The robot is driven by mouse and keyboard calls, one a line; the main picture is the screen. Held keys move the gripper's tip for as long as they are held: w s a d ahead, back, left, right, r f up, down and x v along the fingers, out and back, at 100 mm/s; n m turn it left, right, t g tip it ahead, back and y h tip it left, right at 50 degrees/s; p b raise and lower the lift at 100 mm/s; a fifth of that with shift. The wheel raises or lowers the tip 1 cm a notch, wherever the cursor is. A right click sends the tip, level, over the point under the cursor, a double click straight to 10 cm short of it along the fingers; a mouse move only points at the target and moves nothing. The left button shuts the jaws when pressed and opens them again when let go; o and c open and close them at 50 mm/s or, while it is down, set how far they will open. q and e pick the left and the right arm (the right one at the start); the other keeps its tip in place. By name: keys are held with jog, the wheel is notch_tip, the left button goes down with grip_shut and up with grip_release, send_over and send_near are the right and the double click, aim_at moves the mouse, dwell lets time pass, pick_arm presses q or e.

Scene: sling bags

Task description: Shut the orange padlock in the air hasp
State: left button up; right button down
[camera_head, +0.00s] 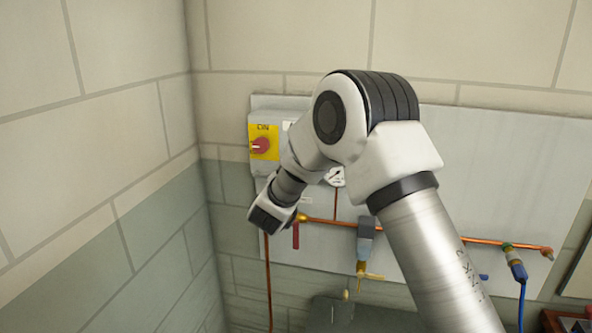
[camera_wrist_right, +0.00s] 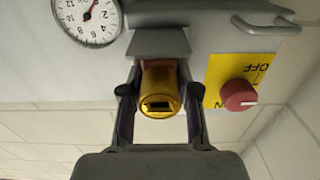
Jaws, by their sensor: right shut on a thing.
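In the right wrist view, the orange-gold padlock (camera_wrist_right: 160,78) sits between the two fingers of my right gripper (camera_wrist_right: 158,108), which is shut on its sides. Its round end with a dark slot faces the camera. Its shackle is not visible, so I cannot tell whether it is open or shut. In the head view my right gripper (camera_head: 268,217) is at the left part of the grey panel, and my arm and wrist hide the padlock. I cannot make out the air hasp clearly. My left gripper is not in view.
The grey panel (camera_head: 530,160) carries a yellow-backed red rotary switch (camera_head: 262,146), a gauge (camera_head: 335,177), a copper pipe (camera_head: 440,236), a red handle (camera_head: 295,237) and a blue hose (camera_head: 521,300). The side wall (camera_head: 90,200) stands close at left.

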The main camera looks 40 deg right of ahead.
jog(key=shift+f, duration=0.1)
jog(key=shift+c, duration=0.7)
grip_release()
jog(key=v, duration=0.7)
jog(key=shift+b, duration=0.3)
dwell(0.3)
